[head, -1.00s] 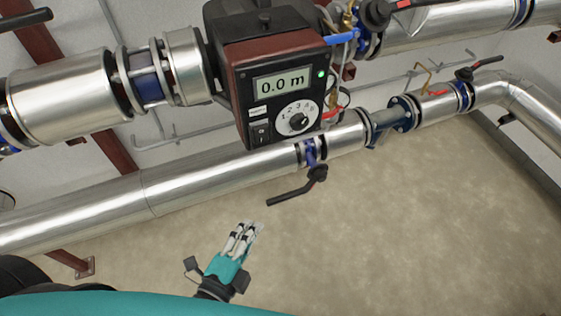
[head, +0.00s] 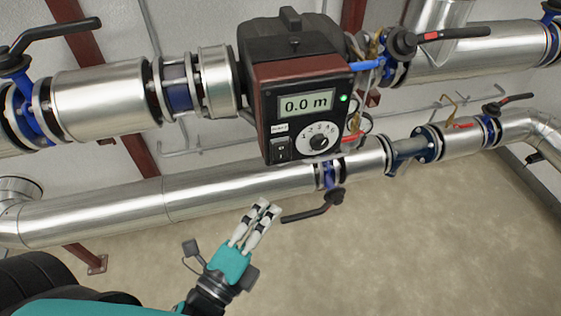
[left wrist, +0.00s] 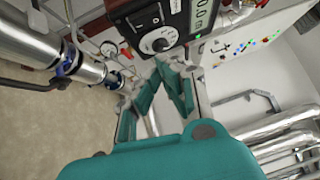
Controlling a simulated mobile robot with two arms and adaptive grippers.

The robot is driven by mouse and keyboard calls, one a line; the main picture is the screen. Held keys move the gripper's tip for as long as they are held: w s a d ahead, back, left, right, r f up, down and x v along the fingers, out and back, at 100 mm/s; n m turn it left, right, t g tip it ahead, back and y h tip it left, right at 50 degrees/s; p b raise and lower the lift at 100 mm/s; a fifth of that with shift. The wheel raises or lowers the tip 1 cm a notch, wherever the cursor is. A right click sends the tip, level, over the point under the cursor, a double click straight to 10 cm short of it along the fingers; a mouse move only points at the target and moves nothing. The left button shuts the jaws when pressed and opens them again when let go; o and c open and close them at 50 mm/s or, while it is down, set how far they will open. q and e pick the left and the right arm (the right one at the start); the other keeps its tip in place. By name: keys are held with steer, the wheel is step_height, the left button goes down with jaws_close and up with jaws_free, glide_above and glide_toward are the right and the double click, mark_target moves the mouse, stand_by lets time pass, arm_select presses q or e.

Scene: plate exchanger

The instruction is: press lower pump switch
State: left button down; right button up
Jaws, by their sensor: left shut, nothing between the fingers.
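The pump (head: 300,95) is a dark red and black box on the upper pipe. Its display reads 0.0 m and a green light is lit beside it. Its switch (head: 281,149) is a small black rocker at the lower left of the front, beside a white dial (head: 319,141). My left gripper (head: 265,207) is shut and empty, below and a little left of the switch, apart from it. In the left wrist view the pump's dial (left wrist: 158,40) shows close above the gripper. My right gripper is not in view.
A lower silver pipe (head: 200,192) runs behind the gripper. A black valve handle (head: 305,214) hangs just right of the fingertips. The floor below is clear.

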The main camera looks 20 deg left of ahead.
mark_target(281, 151)
arm_select(q)
steer(key=a+p+x, duration=0.2)
steer(key=p+x, duration=0.1)
steer(key=x, duration=0.7)
steer(key=shift+w+a, duration=0.3)
steer(key=shift+w, duration=0.25)
steer(key=shift+r, duration=0.15)
steer(key=p, duration=0.2)
steer(key=r+p, duration=0.1)
steer(key=p, duration=0.1)
steer(key=shift+w+a+r+n+g, duration=0.15)
steer(key=shift+w+r+n+g, duration=0.05)
steer(key=shift+w+n+g, duration=0.1)
steer(key=shift+s+f+b, duration=0.1)
steer(key=shift+f+b, duration=0.45)
steer(key=shift+b, duration=0.2)
